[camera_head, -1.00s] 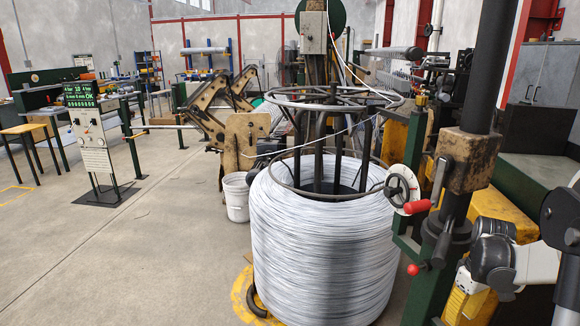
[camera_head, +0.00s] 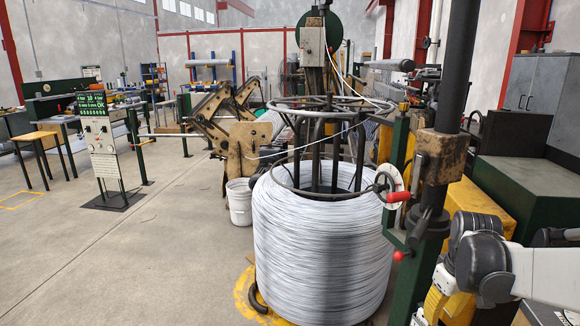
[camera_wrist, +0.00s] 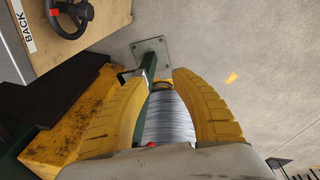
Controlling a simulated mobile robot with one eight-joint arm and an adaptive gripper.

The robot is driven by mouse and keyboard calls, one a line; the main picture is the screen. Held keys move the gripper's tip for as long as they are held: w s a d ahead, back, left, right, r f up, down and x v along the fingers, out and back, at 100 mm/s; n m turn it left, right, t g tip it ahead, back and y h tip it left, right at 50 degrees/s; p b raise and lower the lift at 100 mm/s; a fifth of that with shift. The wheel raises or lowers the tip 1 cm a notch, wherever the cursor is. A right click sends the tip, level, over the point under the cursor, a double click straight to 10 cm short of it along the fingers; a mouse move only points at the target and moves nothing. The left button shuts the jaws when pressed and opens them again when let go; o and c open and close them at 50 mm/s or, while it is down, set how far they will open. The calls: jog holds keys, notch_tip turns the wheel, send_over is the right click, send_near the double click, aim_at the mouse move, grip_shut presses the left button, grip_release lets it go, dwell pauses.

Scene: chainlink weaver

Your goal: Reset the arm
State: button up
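My gripper (camera_wrist: 158,95) shows in the wrist view as two curved yellow fingers spread apart, with nothing between their tips. Beyond the gap, the grey wire coil (camera_wrist: 168,120) and a green post's foot plate (camera_wrist: 151,56) are visible in the background. In the head view my white and dark grey arm (camera_head: 500,265) is folded at the lower right, and a part of the yellow gripper (camera_head: 440,295) shows under it.
A large wire coil (camera_head: 320,255) stands in the middle of the head view, close to my arm. A green post with a red-handled wheel (camera_head: 393,190) stands between them. A white bucket (camera_head: 239,203) and a control panel (camera_head: 101,145) stand left.

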jog(key=s+a+r+t, duration=0.2)
jog(key=s+a, duration=0.2)
jog(key=a, duration=0.2)
jog(key=s+a+r+m+t, duration=0.1)
jog(key=s+a+r, duration=0.1)
jog(key=a, duration=0.5)
jog(key=s+a+r+m+t, duration=0.1)
jog(key=s+a+r+t, duration=0.1)
jog(key=s+a, duration=0.3)
jog(key=shift+s+a+r+t+y, duration=0.3)
jog(key=shift+a+y, duration=0.1)
jog(key=shift+a, duration=0.85)
dwell(0.6)
